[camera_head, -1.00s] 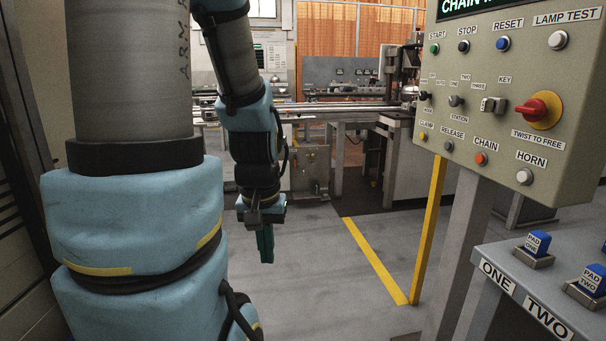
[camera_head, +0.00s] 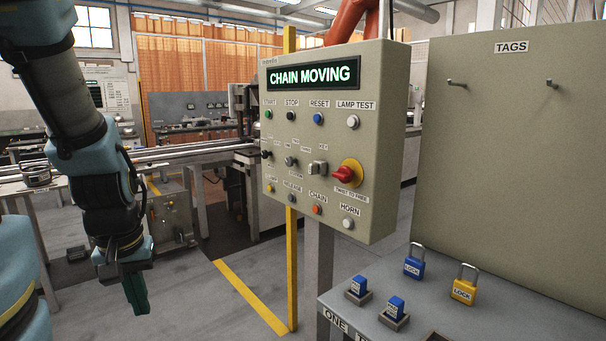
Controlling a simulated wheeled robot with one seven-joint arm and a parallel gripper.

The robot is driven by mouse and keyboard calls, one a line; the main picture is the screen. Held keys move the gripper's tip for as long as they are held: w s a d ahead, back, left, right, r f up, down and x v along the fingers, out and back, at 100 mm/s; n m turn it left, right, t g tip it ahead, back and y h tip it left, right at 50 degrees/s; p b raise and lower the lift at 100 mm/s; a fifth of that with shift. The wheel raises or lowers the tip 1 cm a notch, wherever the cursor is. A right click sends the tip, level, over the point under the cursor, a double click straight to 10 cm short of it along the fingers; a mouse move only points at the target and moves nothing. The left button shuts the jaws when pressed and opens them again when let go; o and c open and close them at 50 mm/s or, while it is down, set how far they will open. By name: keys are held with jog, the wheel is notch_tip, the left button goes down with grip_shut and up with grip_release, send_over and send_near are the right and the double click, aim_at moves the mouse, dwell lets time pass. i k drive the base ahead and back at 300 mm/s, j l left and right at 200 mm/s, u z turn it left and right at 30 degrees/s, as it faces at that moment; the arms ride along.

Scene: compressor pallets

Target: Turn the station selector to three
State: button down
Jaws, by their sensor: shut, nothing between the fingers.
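The station selector (camera_head: 291,161) is a small dark knob in the middle row of the beige control panel (camera_head: 382,150). Its printed labels are too small to read now, so I cannot tell its setting. The panel's display (camera_head: 314,73) reads CHAIN MOVING in green. My gripper (camera_head: 137,296) hangs at the lower left, fingers down, shut and empty. It is well to the left of the panel and apart from it.
A red emergency knob (camera_head: 345,174) and a key switch (camera_head: 317,168) are right of the selector. A yellow post (camera_head: 291,262) stands beside the panel. Blue pads (camera_head: 396,306), a blue lock (camera_head: 414,262) and a yellow lock (camera_head: 464,286) are on the bench.

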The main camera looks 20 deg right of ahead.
aim_at(290, 162)
jog(key=z, duration=0.85)
